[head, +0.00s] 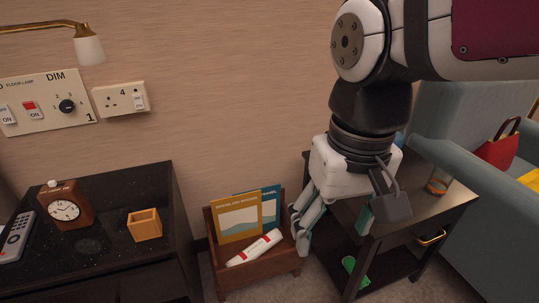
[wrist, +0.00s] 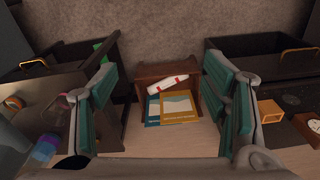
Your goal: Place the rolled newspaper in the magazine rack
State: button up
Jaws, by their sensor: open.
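The rolled newspaper (head: 255,247), white with red bands, lies at a slant inside the wooden magazine rack (head: 262,279), in front of the upright magazines. In the wrist view the newspaper (wrist: 168,84) shows within the rack (wrist: 168,70), between my fingers in the picture. My gripper (head: 334,222) is open and empty, above and to the right of the rack in the head view. Both teal-padded fingers also show spread wide in the wrist view (wrist: 160,72). I see no contact between the gripper and the newspaper.
A yellow magazine (head: 237,229) and a teal one (head: 270,203) stand in the rack. A dark cabinet with a clock (head: 66,206), remote (head: 16,236) and orange holder (head: 145,225) is left. A dark side table (head: 446,189) and blue armchair (head: 470,235) are right.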

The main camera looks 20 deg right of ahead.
jog(key=s+n, duration=0.1)
jog(key=s, duration=0.7)
jog(key=shift+s+d+f, duration=0.2)
jog(key=shift+s+f, duration=0.2)
notch_tip(320, 180, up, 33)
jog(key=t+p, duration=0.3)
jog(key=p, duration=2.8)
jog(key=shift+d+n+t, duration=0.3)
jog(key=shift+t, duration=0.1)
